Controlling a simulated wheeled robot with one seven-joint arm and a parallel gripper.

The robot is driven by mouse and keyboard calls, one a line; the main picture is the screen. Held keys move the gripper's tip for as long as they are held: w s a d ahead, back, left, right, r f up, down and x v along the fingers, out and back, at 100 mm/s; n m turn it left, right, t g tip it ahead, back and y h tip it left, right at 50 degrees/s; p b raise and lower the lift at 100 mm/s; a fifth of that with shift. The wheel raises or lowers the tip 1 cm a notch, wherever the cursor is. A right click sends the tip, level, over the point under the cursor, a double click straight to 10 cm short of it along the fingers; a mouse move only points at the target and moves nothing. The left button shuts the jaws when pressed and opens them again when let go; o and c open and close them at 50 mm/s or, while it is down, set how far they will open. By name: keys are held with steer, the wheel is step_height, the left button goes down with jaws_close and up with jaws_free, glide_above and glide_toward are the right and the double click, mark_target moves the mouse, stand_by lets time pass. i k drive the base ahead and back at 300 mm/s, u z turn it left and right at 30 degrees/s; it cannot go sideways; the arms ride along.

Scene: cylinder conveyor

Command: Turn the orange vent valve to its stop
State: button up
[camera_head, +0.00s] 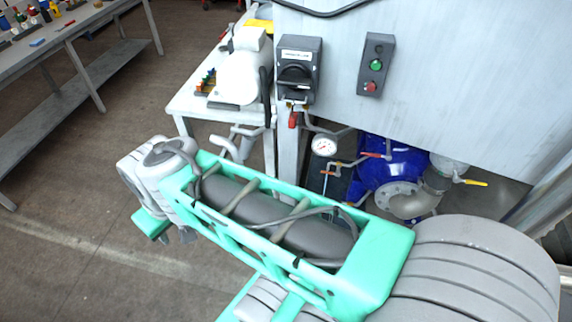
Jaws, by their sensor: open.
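A small orange valve handle (331,173) sits on the pipework below the round white pressure gauge (324,146), left of the blue tank. Its exact angle is too small to tell. My arm reaches from the lower right to the left across the picture, in front of and below the valve. My gripper (177,236) partly shows below the wrist at the arm's left end; my arm link covers some of it. It is open, with nothing seen in it, and well left of and apart from the valve.
Another red handle (374,155) lies by the blue tank (390,172), and a yellow handle (476,183) is further right. A white table (188,105) stands behind. Floor at lower left is clear.

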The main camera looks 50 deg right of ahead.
mark_target(338, 174)
steer(key=u, duration=0.45)
steer(key=k, duration=1.1)
steer(key=z, duration=0.85)
steer(key=i, duration=0.5)
steer(key=z, duration=0.05)
